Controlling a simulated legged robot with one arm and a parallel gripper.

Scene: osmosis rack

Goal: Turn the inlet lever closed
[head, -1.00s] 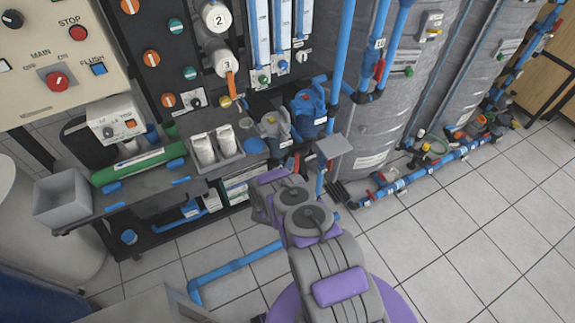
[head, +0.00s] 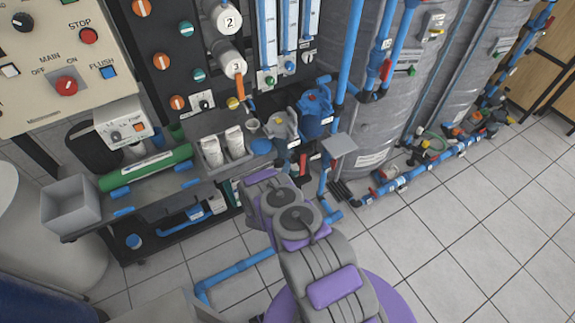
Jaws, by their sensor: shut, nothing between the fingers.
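No lever can be read as the inlet one. An orange lever (head: 240,88) hangs below the white housing marked 3 (head: 230,64) on the dark panel. A red lever (head: 386,70) sits on the blue vertical pipe by the grey tank. A small red part (head: 303,164) shows low beside the blue pump (head: 316,108). My gripper (head: 262,179) is at the far end of my grey and purple arm, in front of the rack's lower part. It is shut and empty, apart from these levers in the picture. Its fingertips are hard to make out.
A shelf holds a grey bin (head: 70,204), a green cylinder (head: 146,167) and white bottles (head: 235,140). A grey plate (head: 339,144) stands right of the pumps. Blue pipes (head: 428,168) run along the floor. Tiled floor (head: 460,240) at the right is clear.

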